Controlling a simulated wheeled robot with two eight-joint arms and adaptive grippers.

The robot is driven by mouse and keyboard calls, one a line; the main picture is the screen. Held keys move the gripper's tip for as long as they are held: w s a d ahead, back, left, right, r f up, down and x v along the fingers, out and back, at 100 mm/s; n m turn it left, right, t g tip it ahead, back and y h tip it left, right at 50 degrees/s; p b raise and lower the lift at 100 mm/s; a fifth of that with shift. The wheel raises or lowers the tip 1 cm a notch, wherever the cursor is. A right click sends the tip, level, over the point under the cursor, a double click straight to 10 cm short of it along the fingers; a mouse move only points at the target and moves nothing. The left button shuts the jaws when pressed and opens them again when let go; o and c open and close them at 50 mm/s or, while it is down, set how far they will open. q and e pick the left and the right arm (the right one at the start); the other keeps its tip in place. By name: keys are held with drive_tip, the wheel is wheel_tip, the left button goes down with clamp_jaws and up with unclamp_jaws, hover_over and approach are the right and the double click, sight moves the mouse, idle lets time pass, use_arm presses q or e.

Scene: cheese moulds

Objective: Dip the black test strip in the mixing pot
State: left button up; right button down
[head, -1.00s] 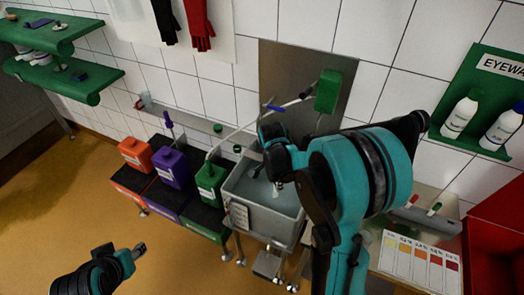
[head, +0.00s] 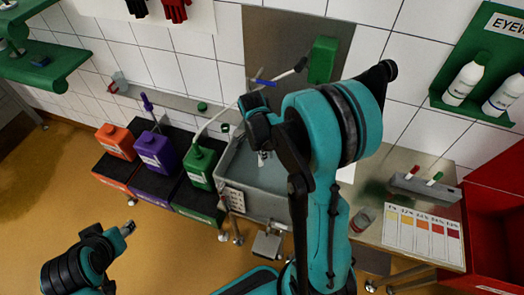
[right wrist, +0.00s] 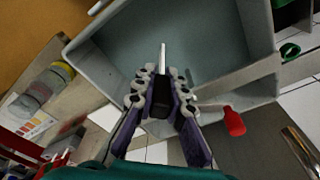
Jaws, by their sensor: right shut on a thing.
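My right gripper (head: 262,138) is over the grey mixing pot (head: 262,205), near its back part. In the right wrist view the gripper (right wrist: 160,84) is shut on the black test strip (right wrist: 160,98). The strip's black grip sits between the fingers. Its thin pale end (right wrist: 163,56) points into the pot (right wrist: 235,84), and a small pale tip shows below the gripper in the head view. I cannot tell whether the tip touches liquid. My left gripper (head: 129,228) is low at the left, away from the pot; its jaw opening is unclear.
Orange (head: 116,142), purple (head: 157,150) and green (head: 200,166) canisters stand left of the pot. A colour chart (head: 422,236), a small jar (head: 363,219) and a grey marker holder (head: 425,188) are on the right bench. A green wall box (head: 322,60) is behind the pot.

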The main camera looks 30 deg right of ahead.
drive_tip(key=shift+f+b, duration=0.3)
drive_tip(key=shift+f, duration=0.35)
wheel_tip(320, 180, down, 13)
drive_tip(key=b, duration=1.2)
drive_tip(key=shift+f, duration=0.2)
drive_tip(key=shift+s, duration=0.1)
idle(0.7)
wheel_tip(320, 180, up, 18)
drive_tip(key=p, duration=1.3)
drive_tip(key=shift+f, duration=0.25)
